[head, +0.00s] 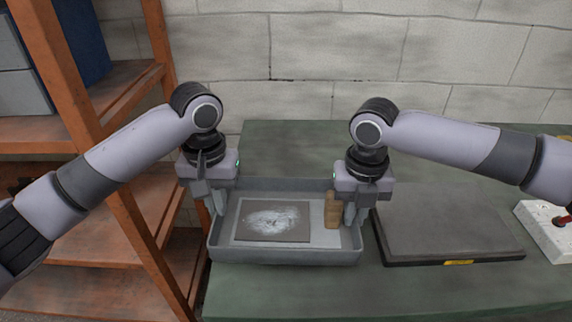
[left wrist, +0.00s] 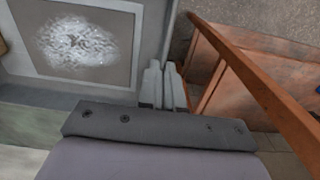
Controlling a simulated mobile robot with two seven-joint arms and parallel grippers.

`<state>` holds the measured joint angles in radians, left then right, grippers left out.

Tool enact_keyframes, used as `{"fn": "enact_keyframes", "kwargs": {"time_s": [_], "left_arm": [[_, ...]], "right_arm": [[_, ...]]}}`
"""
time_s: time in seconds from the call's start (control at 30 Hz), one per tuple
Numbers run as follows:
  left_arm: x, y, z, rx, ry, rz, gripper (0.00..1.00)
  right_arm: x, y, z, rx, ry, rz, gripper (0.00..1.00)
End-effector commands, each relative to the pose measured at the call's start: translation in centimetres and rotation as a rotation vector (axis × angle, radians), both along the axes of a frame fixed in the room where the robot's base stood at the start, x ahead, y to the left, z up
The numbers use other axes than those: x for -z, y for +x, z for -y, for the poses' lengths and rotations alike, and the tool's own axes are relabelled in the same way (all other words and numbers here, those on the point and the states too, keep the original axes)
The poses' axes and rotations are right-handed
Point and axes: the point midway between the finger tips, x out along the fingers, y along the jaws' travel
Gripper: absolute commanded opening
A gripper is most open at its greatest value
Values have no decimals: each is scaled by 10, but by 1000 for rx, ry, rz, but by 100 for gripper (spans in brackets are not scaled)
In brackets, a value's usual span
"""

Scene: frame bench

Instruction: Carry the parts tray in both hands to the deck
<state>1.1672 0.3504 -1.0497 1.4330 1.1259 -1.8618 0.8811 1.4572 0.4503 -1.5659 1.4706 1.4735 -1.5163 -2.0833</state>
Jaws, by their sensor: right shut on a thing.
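The grey parts tray (head: 285,256) sits on the green bench at its left end. It holds a flat panel with a whitish speckled patch (head: 272,219) and a tan block (head: 332,212). My left gripper (head: 212,203) is at the tray's left wall. In the left wrist view its fingers (left wrist: 163,88) are close together at the rim; whether they grip it is unclear. My right gripper (head: 355,213) is shut on the tray's right wall. The dark flat deck (head: 450,225), with a yellow label on its front edge, lies right of the tray.
An orange shelf rack (head: 120,200) with grey boxes stands close on the left. A white box with a red part (head: 548,228) is at the right edge. A block wall (head: 330,60) is behind the green bench (head: 400,292). Bare bench shows in front of the deck.

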Motion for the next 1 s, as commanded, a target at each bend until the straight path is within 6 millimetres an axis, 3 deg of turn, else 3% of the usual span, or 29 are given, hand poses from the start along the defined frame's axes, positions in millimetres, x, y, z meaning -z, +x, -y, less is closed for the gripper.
{"fn": "enact_keyframes", "kwargs": {"time_s": [0.7,1.0], "left_arm": [[-28,-34,-1,-2,1,1,0],[-37,-25,-1,-4,2,1,0]], "right_arm": [[-28,-34,1,2,-1,1,0],[-37,-25,1,4,-1,3,0]]}}
